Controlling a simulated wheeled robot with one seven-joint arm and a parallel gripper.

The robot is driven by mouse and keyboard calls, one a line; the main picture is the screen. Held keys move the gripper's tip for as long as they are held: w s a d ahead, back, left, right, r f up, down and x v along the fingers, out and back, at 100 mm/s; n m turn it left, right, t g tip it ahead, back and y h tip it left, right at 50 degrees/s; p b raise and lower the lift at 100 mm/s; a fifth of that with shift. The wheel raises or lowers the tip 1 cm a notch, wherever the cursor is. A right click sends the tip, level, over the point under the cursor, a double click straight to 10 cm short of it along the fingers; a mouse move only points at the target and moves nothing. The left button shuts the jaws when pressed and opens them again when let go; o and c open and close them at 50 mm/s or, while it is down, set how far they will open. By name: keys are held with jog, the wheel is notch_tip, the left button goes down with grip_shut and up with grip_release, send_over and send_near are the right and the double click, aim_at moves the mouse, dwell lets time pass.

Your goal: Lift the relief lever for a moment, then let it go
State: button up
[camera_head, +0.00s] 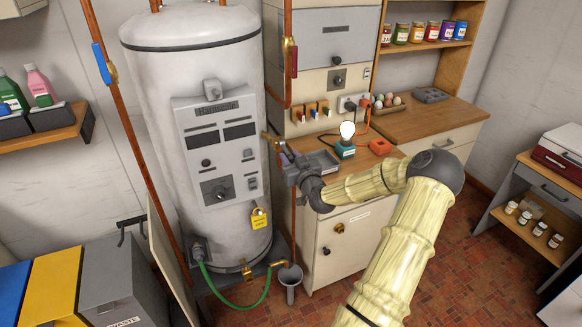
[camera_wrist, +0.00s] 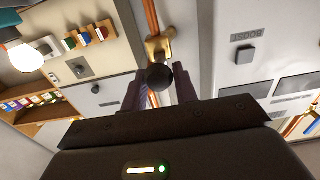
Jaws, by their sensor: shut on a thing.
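The relief lever (camera_head: 268,136) is a small brass fitting on the right side of the tall white water tank (camera_head: 190,60), partly hidden by my gripper in the head view. In the wrist view, the brass relief lever (camera_wrist: 158,46) ends in a dark round knob that sits between my fingers. My gripper (camera_head: 279,148) reaches in from the right, close to the tank's side. In the wrist view, my gripper (camera_wrist: 160,88) has one finger on each side of the knob and is shut on it. How far the lever is raised cannot be told.
A copper pipe (camera_head: 289,40) runs down beside the tank. The wooden counter (camera_head: 430,120) behind my gripper holds a light bulb (camera_head: 347,130) on a teal base and an orange block. A yellow padlock (camera_head: 259,218), green hose and grey drain funnel (camera_head: 290,277) are lower down.

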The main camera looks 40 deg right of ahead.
aim_at(291, 155)
jog(key=shift+r+p, duration=0.35)
jog(key=shift+r, duration=0.65)
jog(key=shift+w+r, duration=0.1)
jog(key=shift+r, duration=0.4)
grip_shut()
jog(key=shift+r+p, duration=0.1)
jog(key=shift+p, duration=0.2)
jog(key=shift+w+r, duration=0.1)
jog(key=shift+r, duration=0.35)
jog(key=shift+w+d+r+p, duration=0.15)
jog(key=shift+w+r+p, duration=0.1)
jog(key=shift+r+p, duration=0.3)
